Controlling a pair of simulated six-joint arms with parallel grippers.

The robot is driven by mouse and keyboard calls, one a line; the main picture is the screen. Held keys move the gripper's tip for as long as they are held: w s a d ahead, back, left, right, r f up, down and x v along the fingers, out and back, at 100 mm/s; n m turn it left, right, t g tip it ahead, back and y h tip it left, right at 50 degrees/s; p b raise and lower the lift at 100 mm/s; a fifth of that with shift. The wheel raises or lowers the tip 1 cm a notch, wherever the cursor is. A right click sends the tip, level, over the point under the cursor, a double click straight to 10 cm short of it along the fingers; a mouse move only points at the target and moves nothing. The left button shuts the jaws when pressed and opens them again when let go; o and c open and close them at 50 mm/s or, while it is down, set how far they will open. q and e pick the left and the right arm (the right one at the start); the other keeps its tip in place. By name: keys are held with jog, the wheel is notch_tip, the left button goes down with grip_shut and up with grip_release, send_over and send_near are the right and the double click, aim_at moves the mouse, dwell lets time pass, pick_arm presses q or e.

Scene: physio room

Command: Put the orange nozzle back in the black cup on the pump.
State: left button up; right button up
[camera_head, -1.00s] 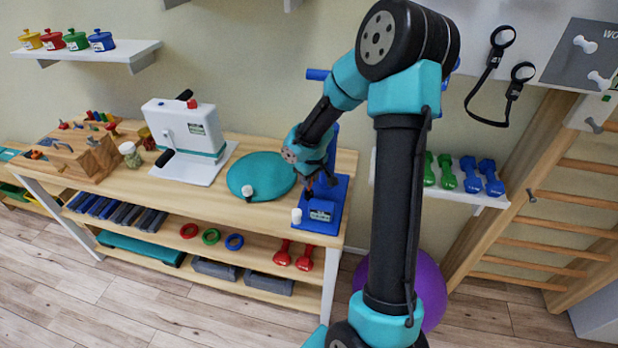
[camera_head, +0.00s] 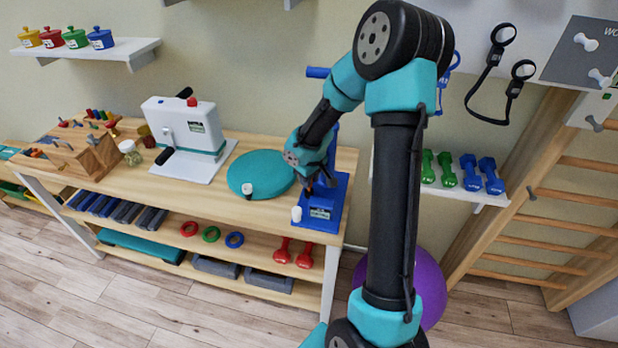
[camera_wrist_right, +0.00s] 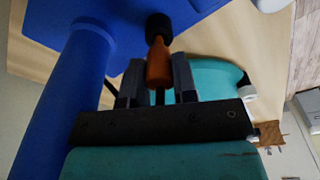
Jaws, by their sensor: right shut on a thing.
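The blue pump (camera_head: 338,208) stands at the right end of the wooden table, with a tall blue column (camera_wrist_right: 62,100) in the right wrist view. My right gripper (camera_head: 309,187) is low over the pump's base. In the right wrist view its fingers (camera_wrist_right: 159,80) are shut on the orange nozzle (camera_wrist_right: 159,62). The nozzle's far end meets the black cup (camera_wrist_right: 158,25) on the pump. They line up, but I cannot tell how deep the end sits in the cup. The head view hardly shows the nozzle and cup behind my gripper. My left gripper is out of view.
A teal disc (camera_head: 260,174) lies left of the pump, with a small white-topped thing (camera_head: 247,189) at its front edge. A white machine (camera_head: 187,130) stands further left. A white-topped piece (camera_head: 296,214) is at the pump's front left corner.

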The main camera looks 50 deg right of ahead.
jog(key=shift+f, duration=0.75)
dwell(0.8)
jog(key=o, duration=1)
jog(key=shift+o, duration=0.2)
jog(key=shift+r, duration=0.1)
jog(key=shift+r, duration=3.4)
jog(key=shift+a, duration=0.1)
